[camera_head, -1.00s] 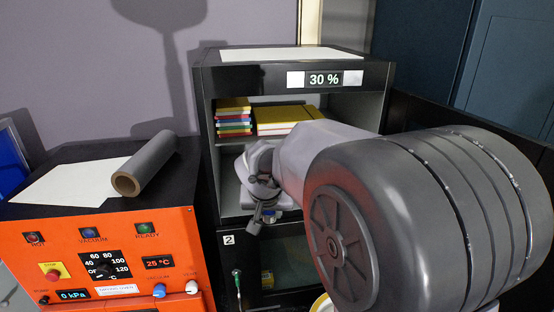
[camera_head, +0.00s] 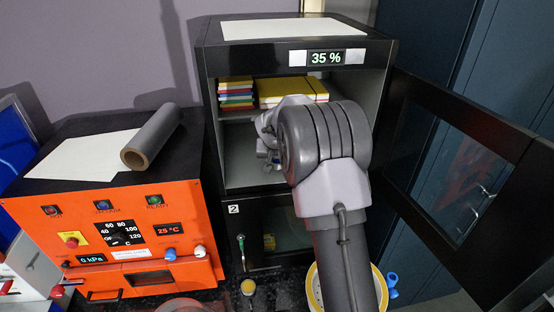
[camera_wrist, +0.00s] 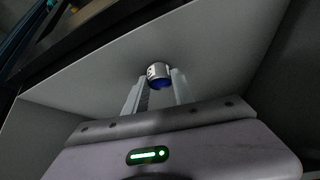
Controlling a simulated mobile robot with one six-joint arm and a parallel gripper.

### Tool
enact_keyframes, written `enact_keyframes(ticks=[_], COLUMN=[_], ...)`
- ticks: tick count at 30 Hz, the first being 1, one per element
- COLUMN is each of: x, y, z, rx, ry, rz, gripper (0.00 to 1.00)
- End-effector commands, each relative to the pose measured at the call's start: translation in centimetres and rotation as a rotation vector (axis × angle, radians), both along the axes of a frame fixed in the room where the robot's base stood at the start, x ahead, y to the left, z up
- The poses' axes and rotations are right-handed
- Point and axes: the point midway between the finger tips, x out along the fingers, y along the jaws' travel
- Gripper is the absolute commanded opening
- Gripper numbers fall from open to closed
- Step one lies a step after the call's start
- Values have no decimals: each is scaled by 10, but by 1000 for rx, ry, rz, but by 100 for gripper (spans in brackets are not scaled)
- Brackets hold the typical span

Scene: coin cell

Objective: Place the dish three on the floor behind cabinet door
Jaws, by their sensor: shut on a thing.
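The black cabinet (camera_head: 208,100) has its upper compartment open, with its glass-paned door (camera_head: 520,150) swung out to the right. My arm reaches into this compartment, and my gripper (camera_head: 270,152) is inside it, partly covered by my own wrist. In the wrist view my gripper (camera_wrist: 157,92) is shut on a small round silvery dish with a blue part (camera_wrist: 158,70). A dark mark shows on its side, but I cannot read it. A pale grey cabinet surface (camera_wrist: 100,75) lies behind the dish. I cannot tell whether they touch.
Coloured boxes (camera_head: 236,95) and yellow boxes (camera_head: 283,88) sit on the shelf above my gripper. The lower door marked 2 (camera_head: 228,235) is shut. An orange oven (camera_head: 150,225) with a dark roll (camera_head: 152,137) on top stands left. The compartment's left floor looks clear.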

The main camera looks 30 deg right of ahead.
Motion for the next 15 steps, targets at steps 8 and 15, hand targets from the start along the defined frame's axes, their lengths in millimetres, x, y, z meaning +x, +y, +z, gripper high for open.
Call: enact_keyframes(ticks=[8,15], x=[0,0], y=[0,0], z=[-3,-3], rx=[0,0], ry=[0,0], rz=[0,0], gripper=[39,53])
